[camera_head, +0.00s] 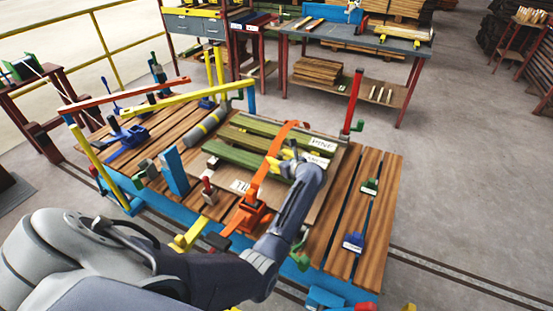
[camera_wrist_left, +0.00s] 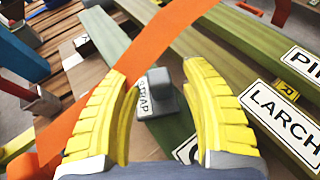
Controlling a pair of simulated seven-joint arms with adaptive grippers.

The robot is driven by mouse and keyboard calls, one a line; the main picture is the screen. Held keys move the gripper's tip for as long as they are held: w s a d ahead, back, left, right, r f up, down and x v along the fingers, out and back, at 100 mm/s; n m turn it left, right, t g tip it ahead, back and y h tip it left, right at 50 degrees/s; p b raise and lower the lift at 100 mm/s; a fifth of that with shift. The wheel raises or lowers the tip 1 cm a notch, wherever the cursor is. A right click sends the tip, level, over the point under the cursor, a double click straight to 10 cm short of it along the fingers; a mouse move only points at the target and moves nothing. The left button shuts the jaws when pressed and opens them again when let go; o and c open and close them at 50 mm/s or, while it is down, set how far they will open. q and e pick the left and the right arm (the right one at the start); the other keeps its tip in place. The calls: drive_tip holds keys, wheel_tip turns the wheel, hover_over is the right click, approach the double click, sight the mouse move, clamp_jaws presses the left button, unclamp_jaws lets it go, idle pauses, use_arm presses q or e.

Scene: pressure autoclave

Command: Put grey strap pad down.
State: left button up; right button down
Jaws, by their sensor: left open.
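The grey strap pad (camera_wrist_left: 162,98) is a small dark grey block with a knob on top and a white label reading STRAP. In the left wrist view it sits on a green plank (camera_wrist_left: 130,32), between my left gripper's two yellow fingers and apart from both. My left gripper (camera_wrist_left: 158,72) is open around the pad. In the head view the left gripper (camera_head: 281,160) is low over the green planks (camera_head: 245,141), and I cannot make out the pad there. My right gripper is not in view.
An orange clamp arm (camera_head: 268,170) crosses the planks close to the left gripper. White labels (camera_wrist_left: 280,110) reading LARCH and PINE lie on the planks to the right. A red post (camera_head: 354,100) stands at the back.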

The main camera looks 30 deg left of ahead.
use_arm(q)
drive_tip(key=shift+v, duration=3.25)
